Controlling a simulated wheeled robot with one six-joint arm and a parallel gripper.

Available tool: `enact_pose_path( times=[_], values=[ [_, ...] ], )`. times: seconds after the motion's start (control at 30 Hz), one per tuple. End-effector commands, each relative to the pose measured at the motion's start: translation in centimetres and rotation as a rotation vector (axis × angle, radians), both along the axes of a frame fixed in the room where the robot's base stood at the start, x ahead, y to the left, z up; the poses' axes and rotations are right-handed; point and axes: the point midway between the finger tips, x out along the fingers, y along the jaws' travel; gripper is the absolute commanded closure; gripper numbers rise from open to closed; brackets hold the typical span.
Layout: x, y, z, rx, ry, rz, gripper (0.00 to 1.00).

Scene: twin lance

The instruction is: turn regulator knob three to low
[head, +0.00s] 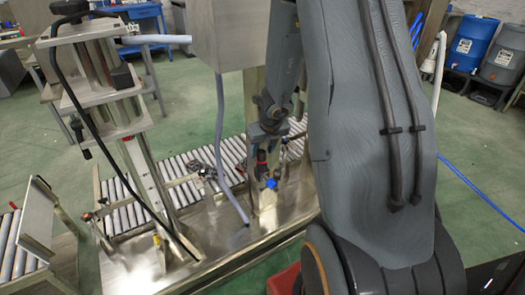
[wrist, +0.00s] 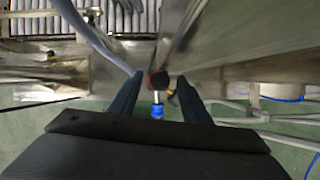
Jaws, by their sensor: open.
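A small dark, reddish knob (wrist: 159,79) shows in the wrist view, with a metal stem and a blue fitting (wrist: 157,111) below it in the picture. My gripper (wrist: 156,86) is open, with one dark finger on each side of the knob. I cannot tell whether either finger touches it. In the head view, my gripper (head: 264,140) points down just above a small red part (head: 262,157) and a blue fitting (head: 271,183) by the metal post. The knob's number and setting marks are too small to read.
A roller conveyor (head: 180,165) runs behind the steel bench (head: 215,240). A grey hose (head: 221,150) hangs left of my gripper from a metal box (head: 228,35). A press-like stand (head: 105,85) is at left. Blue and grey barrels (head: 470,45) stand at the back right.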

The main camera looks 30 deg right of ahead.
Motion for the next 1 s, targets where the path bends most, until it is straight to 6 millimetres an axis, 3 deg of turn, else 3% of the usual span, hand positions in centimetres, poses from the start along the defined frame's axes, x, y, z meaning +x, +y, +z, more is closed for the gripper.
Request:
enact_pose_path(
  times=[0.1,0.33,0.47,0.8,1.0],
  values=[
    [0.0,0.01,0.03,0.0,0.0,0.0,0.58],
    [-0.01,0.01,0.04,0.0,0.0,0.0,0.97],
    [-0.01,-0.05,0.07,0.001,0.0,0.022,0.98],
    [-0.01,-0.33,0.25,0.0,0.0,0.366,0.98],
    [0.08,-0.3,0.09,-0.001,-0.001,0.412,0.98]
  ],
)
